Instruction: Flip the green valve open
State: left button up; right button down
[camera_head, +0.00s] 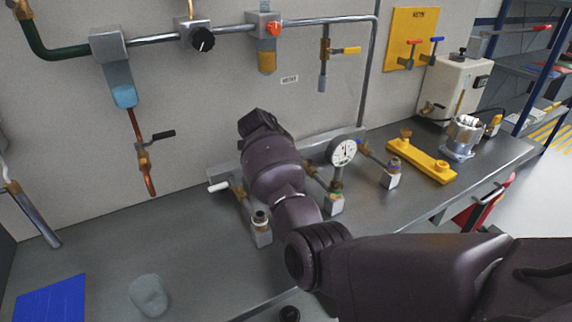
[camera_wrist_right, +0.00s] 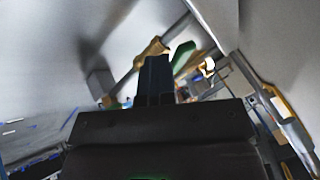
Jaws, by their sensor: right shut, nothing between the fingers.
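A green handle (camera_wrist_right: 184,57) shows in the right wrist view, just right of my fingertips, beside a brass fitting (camera_wrist_right: 150,51) on a grey pipe. I take it for the green valve's lever; whether the fingers touch it I cannot tell. My right gripper (camera_wrist_right: 155,65) is shut and empty, its dark fingers side by side. In the head view my right arm reaches from the right to the bench's back; it hides its own fingers, and I cannot make out the green lever there. My left gripper is not in view.
A gauge (camera_head: 342,152), a white-handled valve (camera_head: 218,186) and a blue-handled valve (camera_head: 393,164) stand close around my arm. Pipes with valves, including a black-levered one (camera_head: 162,135), line the wall. A yellow bracket (camera_head: 420,161) is at right.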

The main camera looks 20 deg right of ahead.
jog(key=shift+w+d+f+b, duration=0.1)
jog(key=shift+w+d+b, duration=0.25)
jog(key=shift+w+b, duration=0.25)
jog(key=shift+w+d+f+b, duration=0.1)
jog(key=shift+w+d+b, duration=0.25)
jog(key=shift+w, duration=0.3)
jog(key=shift+w+d+b, duration=0.35)
jog(key=shift+w+d, duration=0.1)
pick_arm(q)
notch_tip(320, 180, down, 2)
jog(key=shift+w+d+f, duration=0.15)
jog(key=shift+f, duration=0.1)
pick_arm(e)
jog(key=shift+w+d+r, duration=0.15)
jog(key=shift+d, duration=0.15)
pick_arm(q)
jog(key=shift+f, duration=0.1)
pick_arm(e)
jog(key=shift+d+r, duration=0.1)
